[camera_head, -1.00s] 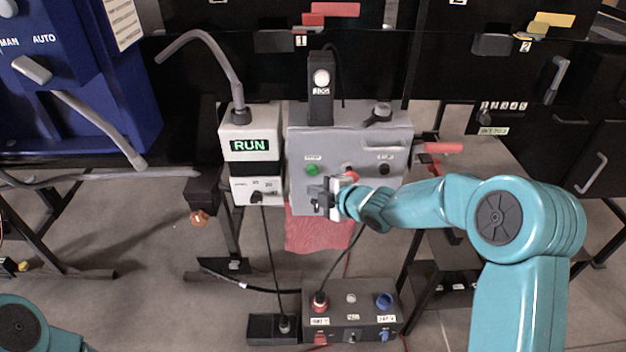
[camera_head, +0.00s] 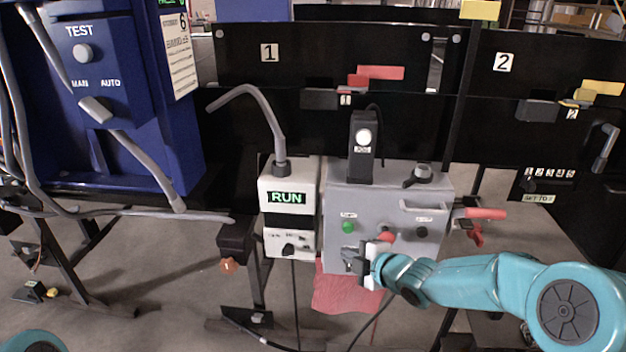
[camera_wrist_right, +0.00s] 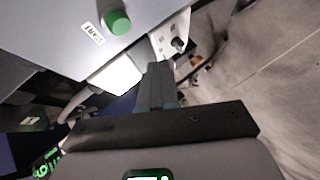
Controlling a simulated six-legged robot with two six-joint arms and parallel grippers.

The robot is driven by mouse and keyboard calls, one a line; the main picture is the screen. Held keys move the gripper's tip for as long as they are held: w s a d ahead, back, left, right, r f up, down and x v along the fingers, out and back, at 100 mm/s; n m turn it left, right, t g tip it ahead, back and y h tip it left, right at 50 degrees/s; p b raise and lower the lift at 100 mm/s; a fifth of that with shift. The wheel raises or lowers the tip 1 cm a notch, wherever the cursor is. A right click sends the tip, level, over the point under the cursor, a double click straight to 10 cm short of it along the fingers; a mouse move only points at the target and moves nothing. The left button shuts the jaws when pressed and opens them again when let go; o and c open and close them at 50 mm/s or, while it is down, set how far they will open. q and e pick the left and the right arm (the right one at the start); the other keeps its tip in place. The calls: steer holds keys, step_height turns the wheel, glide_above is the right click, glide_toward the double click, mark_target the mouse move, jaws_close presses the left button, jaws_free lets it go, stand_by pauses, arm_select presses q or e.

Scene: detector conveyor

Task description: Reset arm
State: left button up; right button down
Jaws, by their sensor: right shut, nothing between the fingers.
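My right arm comes in from the lower right in the head view, and its gripper (camera_head: 362,262) is at the lower front of the grey control box (camera_head: 338,205). The fingers are shut with nothing between them. In the right wrist view the shut fingers (camera_wrist_right: 160,85) point up toward the box's underside, apart from the green button (camera_wrist_right: 116,21). The green button (camera_head: 348,227) and a red button (camera_head: 386,238) show on the box face. Of my left arm only a teal piece shows at the lower left corner; its gripper is out of view.
A white unit (camera_head: 289,220) reading RUN stands left of the grey box. A blue panel (camera_head: 150,130) with an AUTO/MAN switch is at the left. A red cloth (camera_head: 345,292) hangs below the box. Black panels 1 and 2 stand behind.

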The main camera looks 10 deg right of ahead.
steer(key=s+a+f+m+g+p, duration=0.2)
steer(key=s+a+f+m+g, duration=0.1)
steer(key=s+f, duration=0.35)
steer(key=s+a+f+m+g+p, duration=0.2)
steer(key=s+f+p, duration=0.1)
steer(key=s+f, duration=0.4)
steer(key=s+a+f+m+g, duration=0.1)
steer(key=s+f+m+g, duration=0.2)
steer(key=s+m, duration=0.5)
steer(key=s+a+f+m+g+h+p, duration=0.1)
steer(key=s+f+m+g, duration=0.2)
steer(key=s, duration=1)
step_height(320, 180, down, 2)
steer(key=m, duration=0.5)
steer(key=shift+f, duration=0.2)
